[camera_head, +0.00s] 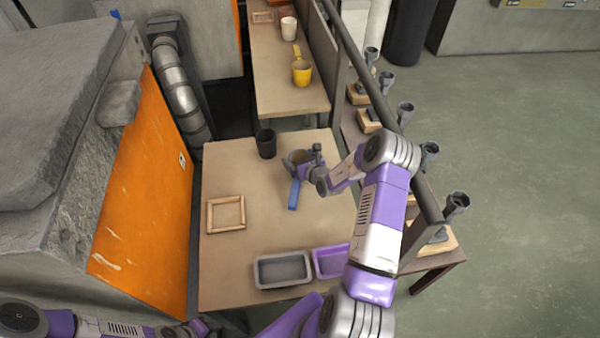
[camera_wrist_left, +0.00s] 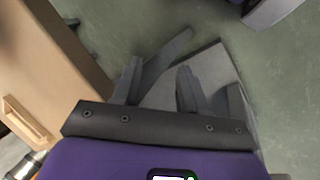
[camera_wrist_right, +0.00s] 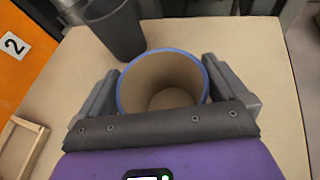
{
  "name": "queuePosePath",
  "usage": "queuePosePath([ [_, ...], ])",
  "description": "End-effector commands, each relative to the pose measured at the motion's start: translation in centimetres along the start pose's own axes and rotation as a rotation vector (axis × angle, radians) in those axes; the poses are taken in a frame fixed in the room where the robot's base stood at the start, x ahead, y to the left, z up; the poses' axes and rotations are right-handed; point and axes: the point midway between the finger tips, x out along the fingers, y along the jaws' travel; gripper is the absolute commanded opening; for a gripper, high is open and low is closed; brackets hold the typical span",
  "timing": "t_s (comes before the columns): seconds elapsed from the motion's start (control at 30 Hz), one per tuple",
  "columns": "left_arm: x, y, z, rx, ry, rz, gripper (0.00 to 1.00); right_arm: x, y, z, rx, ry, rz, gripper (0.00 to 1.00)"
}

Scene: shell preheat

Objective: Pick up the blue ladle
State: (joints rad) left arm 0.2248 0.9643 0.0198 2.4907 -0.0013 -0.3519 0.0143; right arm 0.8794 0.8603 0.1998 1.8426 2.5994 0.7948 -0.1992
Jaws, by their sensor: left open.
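The blue ladle stands on the table, its blue handle (camera_head: 293,195) pointing toward the front in the head view. Its round cup, brown inside with a blue rim, fills the middle of the right wrist view (camera_wrist_right: 165,85). My right gripper (camera_head: 304,168) is at the cup, with one finger on each side of it in the right wrist view (camera_wrist_right: 165,90). I cannot tell whether the fingers press on the cup. In the left wrist view, my left gripper (camera_wrist_left: 160,85) is open and empty, away from the ladle, above the floor beside the table.
A dark cup (camera_head: 266,143) stands just left of the ladle. A wooden frame (camera_head: 209,215), a grey tray (camera_head: 257,272) and a purple tray (camera_head: 316,262) lie on the table. A yellow ladle (camera_head: 302,74) and white cup (camera_head: 289,29) are on the far table. A rail (camera_head: 372,85) runs along the right.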

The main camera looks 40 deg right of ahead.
Motion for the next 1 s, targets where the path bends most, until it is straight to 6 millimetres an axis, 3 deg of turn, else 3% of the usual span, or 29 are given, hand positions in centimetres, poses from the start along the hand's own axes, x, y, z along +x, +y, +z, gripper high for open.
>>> queuePosePath([
  [0.07,0.0,0.0,0.0,0.0,0.0,0.0,0.43,0.0,0.0,0.0,0.0,0.0,0.0,0.89],
  [0.5,0.0,0.0,0.0,0.0,0.0,0.0,0.43,0.0,0.0,0.0,0.0,0.001,0.001,0.22],
  [0.77,-0.1,0.0,0.0,0.0,0.0,0.0,0.43,-0.1,0.1,0.3,-0.001,-0.003,0.001,0.21],
  [1.0,-1.4,0.5,0.1,0.0,0.0,0.0,0.43,-1.6,0.3,4.1,-0.004,-0.006,0.001,0.21],
])
